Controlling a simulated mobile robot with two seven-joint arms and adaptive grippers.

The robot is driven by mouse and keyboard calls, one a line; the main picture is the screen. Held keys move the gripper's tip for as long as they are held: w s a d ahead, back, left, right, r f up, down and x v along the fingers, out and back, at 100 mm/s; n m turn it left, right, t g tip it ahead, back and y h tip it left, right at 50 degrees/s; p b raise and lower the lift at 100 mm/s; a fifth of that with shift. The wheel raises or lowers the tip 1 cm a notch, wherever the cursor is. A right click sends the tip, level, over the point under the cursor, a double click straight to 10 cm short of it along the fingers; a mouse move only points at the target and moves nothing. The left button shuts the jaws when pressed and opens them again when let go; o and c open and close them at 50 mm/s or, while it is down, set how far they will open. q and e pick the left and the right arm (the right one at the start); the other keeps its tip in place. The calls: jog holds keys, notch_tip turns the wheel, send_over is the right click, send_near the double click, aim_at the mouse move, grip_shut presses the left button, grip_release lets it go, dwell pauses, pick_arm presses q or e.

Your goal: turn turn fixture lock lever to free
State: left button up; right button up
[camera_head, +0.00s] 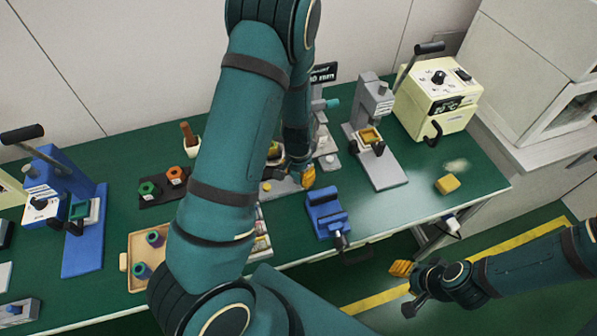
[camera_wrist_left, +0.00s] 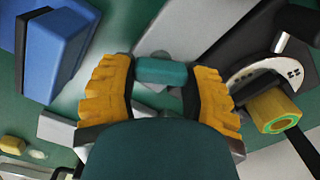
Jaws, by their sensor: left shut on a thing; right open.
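My left gripper (camera_head: 291,166) is low over a grey fixture (camera_head: 284,187) at the middle of the bench, and my arm hides much of it. In the left wrist view, the orange fingers of the left gripper (camera_wrist_left: 163,90) close around a short teal cylindrical grip (camera_wrist_left: 161,70). It looks like the lock lever's handle; the rest of the lever is hidden. A white marked dial plate (camera_wrist_left: 262,78) and a yellow round end piece (camera_wrist_left: 274,112) lie right of the fingers. My right gripper (camera_head: 408,284) is open and empty, past the bench's front edge.
A blue vise (camera_head: 326,210) stands close right of the left gripper. Behind it are a grey press (camera_head: 373,105) and a cream control box (camera_head: 440,95). A yellow block (camera_head: 447,184) lies at right. A tray (camera_head: 136,245) and a blue press (camera_head: 85,235) stand left.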

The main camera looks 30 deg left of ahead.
aim_at(296, 174)
pick_arm(q)
jog(key=n+p, duration=0.1)
jog(key=n, duration=0.5)
jog(key=shift+a+p, duration=0.15)
jog(key=shift+p, duration=0.2)
jog(key=n+p, duration=0.1)
jog(key=n, duration=0.5)
jog(key=shift+s, duration=0.1)
jog(key=shift+p, duration=0.3)
jog(key=o, duration=1.2)
notch_tip(296, 174, up, 12)
